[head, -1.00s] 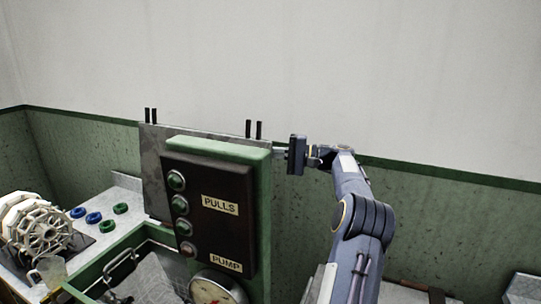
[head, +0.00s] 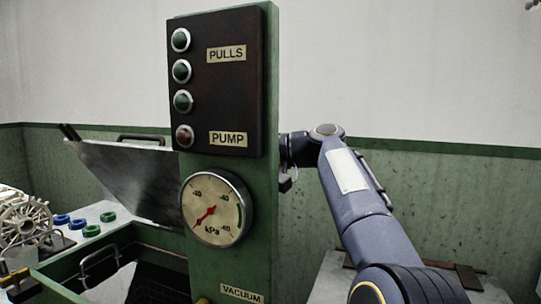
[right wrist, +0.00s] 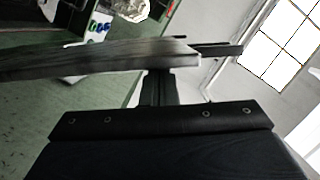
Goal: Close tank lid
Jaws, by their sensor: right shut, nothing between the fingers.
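The tank lid (head: 130,180) is a grey metal plate, partly open and tilted over the back of the green tank (head: 60,288). A dark bar handle (head: 140,138) shows at its top edge. The green control panel (head: 262,110) hides its right part. My right arm reaches behind this panel, so its fingertips are hidden in the head view. In the right wrist view my right gripper (right wrist: 158,88) is shut and empty, right against or close to the lid's plate (right wrist: 100,58); contact is not certain.
The panel carries several round buttons and a pressure gauge (head: 217,208). A reel wheel (head: 25,222) and blue and green rings (head: 91,231) sit at the left. A grey-topped surface (head: 335,275) stands at the right near the wall.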

